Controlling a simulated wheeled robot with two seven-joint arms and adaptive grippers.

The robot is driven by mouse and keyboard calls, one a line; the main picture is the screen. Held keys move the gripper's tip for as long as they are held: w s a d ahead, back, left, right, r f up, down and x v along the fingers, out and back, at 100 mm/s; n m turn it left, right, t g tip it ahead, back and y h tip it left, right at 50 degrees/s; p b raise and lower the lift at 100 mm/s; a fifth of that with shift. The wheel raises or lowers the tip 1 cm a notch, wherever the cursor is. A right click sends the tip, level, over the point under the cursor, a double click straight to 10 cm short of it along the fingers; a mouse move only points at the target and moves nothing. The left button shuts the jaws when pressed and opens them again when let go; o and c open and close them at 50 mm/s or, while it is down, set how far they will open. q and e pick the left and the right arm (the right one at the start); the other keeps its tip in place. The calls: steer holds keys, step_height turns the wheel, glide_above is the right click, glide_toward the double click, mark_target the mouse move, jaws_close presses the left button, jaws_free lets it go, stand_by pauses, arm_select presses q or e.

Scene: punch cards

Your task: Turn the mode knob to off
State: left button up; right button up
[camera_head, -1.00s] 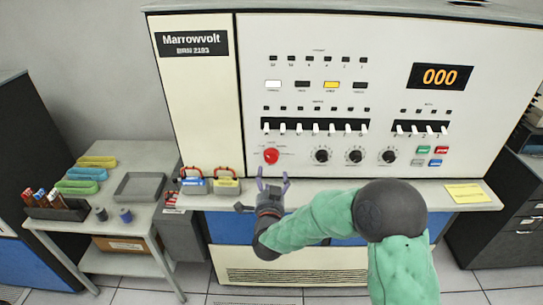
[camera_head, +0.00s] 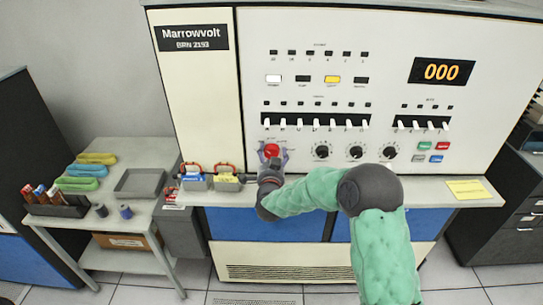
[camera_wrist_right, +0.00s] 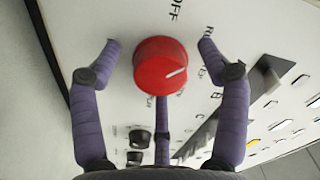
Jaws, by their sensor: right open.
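The mode knob (camera_head: 271,150) is a round red knob on the lower left of the white console panel. In the right wrist view the knob (camera_wrist_right: 161,66) shows a white line pointing right. The OFF label (camera_wrist_right: 174,9) is printed above it there, and another label, partly hidden by a finger, is to its right. My right gripper (camera_head: 272,156) is open at the knob. In the wrist view its purple fingers stand on both sides of the knob with visible gaps, and a third finger is below it. My left gripper is out of view.
Three black knobs (camera_head: 321,151) lie to the right of the red knob, under a row of white toggle switches (camera_head: 314,124). A yellow note (camera_head: 468,189) lies on the ledge at right.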

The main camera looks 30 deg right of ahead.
steer(key=c, duration=1.2)
steer(key=shift+n, duration=0.4)
steer(key=n, duration=0.3)
steer(key=shift+n, duration=2.6)
steer(key=shift+p, duration=0.3)
steer(key=o, duration=1.2)
